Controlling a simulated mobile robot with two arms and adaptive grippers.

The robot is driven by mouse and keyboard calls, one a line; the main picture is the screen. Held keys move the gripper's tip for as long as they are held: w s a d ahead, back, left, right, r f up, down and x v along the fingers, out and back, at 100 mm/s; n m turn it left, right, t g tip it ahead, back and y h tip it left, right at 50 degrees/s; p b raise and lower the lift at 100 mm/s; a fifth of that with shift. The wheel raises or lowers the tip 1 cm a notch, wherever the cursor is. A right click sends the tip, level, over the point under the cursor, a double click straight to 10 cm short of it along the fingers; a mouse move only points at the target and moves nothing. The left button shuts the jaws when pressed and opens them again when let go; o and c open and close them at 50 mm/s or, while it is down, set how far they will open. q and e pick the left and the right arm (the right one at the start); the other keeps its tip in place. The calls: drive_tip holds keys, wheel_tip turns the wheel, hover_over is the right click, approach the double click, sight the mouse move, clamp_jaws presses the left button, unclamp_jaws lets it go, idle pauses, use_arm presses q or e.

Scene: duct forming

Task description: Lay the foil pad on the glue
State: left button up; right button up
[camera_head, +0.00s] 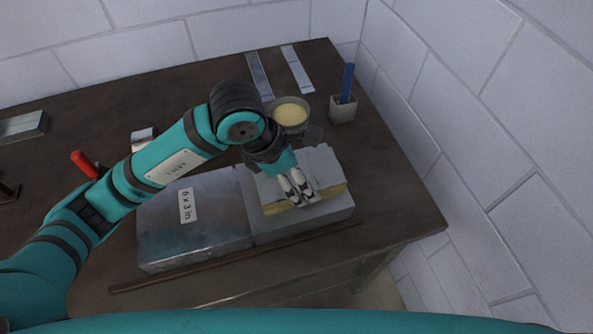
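A yellowish glue strip (331,192) runs across the light grey block at the right end of the metal duct (215,232), which is labelled "6 x 3 in". A grey sheet with a jagged far edge (322,166) lies on that block behind the strip; I cannot tell if it is the foil pad. My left gripper (298,196) points down over the strip, its fingertips at or just above it. Its fingers are close together; whether they pinch anything thin is unclear. The gripper hides part of the strip and sheet. My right gripper is out of view.
Behind the gripper stand a bowl of pale yellow paste (290,114) and a grey cup (342,111) with a blue-handled tool. Two flat strips (297,69) lie at the back. A small shiny piece (143,135) and a red-handled tool (84,163) lie left. The table's right side is clear.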

use_arm(q)
drive_tip(key=o, duration=1)
drive_tip(key=shift+o, duration=0.2)
drive_tip(key=shift+r, duration=0.1)
drive_tip(key=v, duration=1.2)
